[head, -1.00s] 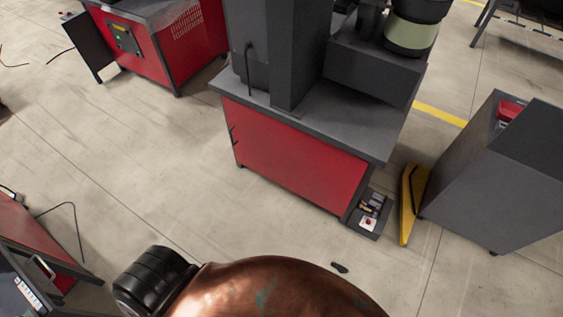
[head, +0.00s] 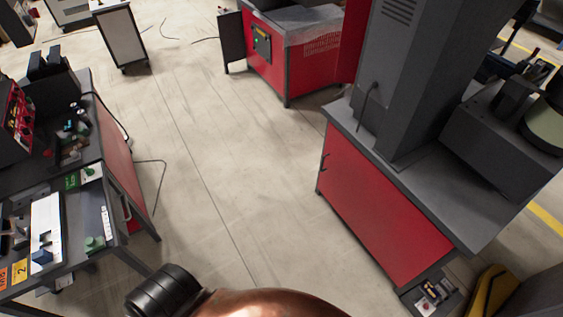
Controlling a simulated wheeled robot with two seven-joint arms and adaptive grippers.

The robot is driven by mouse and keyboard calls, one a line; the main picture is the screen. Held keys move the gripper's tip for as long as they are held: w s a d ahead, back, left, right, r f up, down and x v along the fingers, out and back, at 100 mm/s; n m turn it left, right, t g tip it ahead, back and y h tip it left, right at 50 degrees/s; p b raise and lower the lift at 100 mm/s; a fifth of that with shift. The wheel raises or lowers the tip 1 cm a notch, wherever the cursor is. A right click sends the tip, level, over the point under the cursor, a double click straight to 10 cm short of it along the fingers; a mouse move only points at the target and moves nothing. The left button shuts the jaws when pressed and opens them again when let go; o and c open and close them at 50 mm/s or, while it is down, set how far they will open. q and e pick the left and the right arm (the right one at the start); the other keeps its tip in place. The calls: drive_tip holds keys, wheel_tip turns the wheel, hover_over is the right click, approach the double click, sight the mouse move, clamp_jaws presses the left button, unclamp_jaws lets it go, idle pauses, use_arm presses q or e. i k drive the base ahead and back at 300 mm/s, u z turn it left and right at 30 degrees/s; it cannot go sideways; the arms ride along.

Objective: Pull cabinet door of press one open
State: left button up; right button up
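A red cabinet (head: 385,205) with a grey top stands right of the middle, under a grey machine column (head: 410,80). A small dark handle (head: 323,162) shows at the left edge of its red front, which looks shut. A second red cabinet (head: 300,60) stands farther back, with a control panel and a dark panel (head: 231,42) standing out at its left. I cannot tell from labels which is press one. Neither of my grippers is in view.
A grey workbench (head: 120,215) with bins and parts stands at the left. A white-faced cart (head: 122,38) is at the back left. A small control box (head: 432,296) and a yellow object (head: 492,290) are at the lower right. Open concrete floor (head: 225,170) lies between.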

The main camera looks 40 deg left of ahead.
sight(402, 238)
drive_tip(key=u, duration=1.8)
drive_tip(key=i, duration=3.25)
drive_tip(key=z, duration=3.5)
drive_tip(key=k, duration=0.6)
drive_tip(key=u, duration=0.95)
